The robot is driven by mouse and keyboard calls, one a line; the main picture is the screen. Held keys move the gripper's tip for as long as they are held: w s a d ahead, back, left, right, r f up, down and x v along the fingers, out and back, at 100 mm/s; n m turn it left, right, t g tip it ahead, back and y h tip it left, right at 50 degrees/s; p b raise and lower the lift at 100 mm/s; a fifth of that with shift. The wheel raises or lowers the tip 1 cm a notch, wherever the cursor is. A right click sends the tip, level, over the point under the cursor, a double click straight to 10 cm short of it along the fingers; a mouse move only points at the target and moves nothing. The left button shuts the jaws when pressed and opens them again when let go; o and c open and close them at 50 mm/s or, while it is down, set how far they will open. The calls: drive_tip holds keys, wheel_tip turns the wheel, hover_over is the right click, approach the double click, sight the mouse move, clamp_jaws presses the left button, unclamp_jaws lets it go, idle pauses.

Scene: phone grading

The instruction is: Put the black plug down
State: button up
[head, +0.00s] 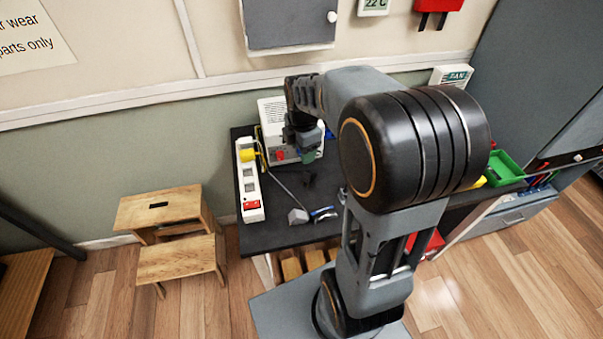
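My gripper (303,153) points down over the back of the black table (275,238), in front of a white device. Its fingers are small, dark and partly hidden, so I cannot tell whether they are open or hold anything. A small dark shape (308,179) shows against the dark tabletop just below the gripper. It may be the black plug, but I cannot make it out clearly. A white power strip (249,189) lies along the table's left edge. A yellow plug (247,155) sits at its far part, and a red switch (251,205) is at its near end.
The white device (272,108) stands against the wall. A green tray (503,168) is at the right. A wooden step stool (180,262) stands left.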

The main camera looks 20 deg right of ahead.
drive_tip(key=s+a+r+m+t, duration=0.1)
drive_tip(key=s+a+r+m, duration=0.1)
drive_tip(key=s+m, duration=0.4)
drive_tip(key=s+a+r+m+t, duration=0.2)
drive_tip(key=s+a+m, duration=0.2)
drive_tip(key=m, duration=0.8)
drive_tip(key=shift+s+m, duration=0.4)
drive_tip(key=shift+s, duration=0.9)
drive_tip(key=shift+a, duration=0.1)
